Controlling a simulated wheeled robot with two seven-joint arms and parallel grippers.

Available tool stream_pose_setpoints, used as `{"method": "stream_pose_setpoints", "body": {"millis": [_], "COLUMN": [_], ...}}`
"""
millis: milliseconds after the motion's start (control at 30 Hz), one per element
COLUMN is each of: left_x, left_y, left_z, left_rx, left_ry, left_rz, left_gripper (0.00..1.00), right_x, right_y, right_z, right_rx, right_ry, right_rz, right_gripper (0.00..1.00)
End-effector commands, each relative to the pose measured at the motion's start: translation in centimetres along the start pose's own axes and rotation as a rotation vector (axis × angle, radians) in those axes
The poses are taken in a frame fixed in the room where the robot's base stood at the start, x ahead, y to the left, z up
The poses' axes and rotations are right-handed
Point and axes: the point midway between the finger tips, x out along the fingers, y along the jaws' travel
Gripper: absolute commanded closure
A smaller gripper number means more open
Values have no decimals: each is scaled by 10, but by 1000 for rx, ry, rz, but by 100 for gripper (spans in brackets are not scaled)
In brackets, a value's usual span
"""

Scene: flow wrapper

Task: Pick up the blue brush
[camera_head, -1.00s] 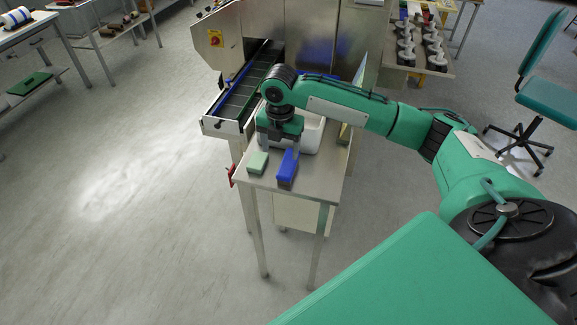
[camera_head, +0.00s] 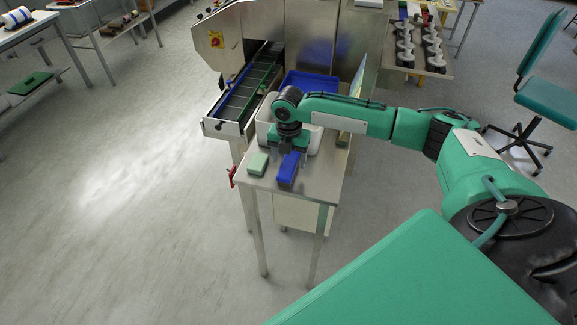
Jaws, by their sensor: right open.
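The blue brush (camera_head: 288,170) lies on the metal table (camera_head: 311,190) near its front edge. My right gripper (camera_head: 288,157) points down at the far end of the brush, with its fingers apart. The fingertips are small and partly hidden, and I cannot tell whether they touch the brush. My left gripper does not show.
A pale green block (camera_head: 258,163) lies left of the brush. A white bin (camera_head: 264,124) stands behind my gripper, with a blue tray (camera_head: 308,82) further back. The conveyor (camera_head: 245,95) is at the table's back left. The table's right front is clear.

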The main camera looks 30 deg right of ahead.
Motion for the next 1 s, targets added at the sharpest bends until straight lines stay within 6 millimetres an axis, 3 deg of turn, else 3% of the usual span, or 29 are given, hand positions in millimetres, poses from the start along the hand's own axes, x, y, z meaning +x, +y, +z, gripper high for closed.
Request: {"method": "stream_pose_setpoints", "body": {"millis": [233, 500, 533, 767, 1000], "left_x": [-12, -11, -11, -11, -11], "left_y": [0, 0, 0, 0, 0], "left_z": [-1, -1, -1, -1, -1], "left_rx": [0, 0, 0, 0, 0], "left_ry": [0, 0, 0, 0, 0], "left_rz": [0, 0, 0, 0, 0], "left_gripper": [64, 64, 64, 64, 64], "right_x": [33, 38, 38, 37, 37], "right_y": [1, 1, 1, 1, 1], "right_z": [0, 0, 0, 0, 1], "right_rx": [0, -1, -1, 0, 0], "right_ry": [1, 0, 0, 0, 0], "right_rz": [-1, 0, 0, 0, 1], "right_gripper": [33, 33, 35, 80, 82]}}
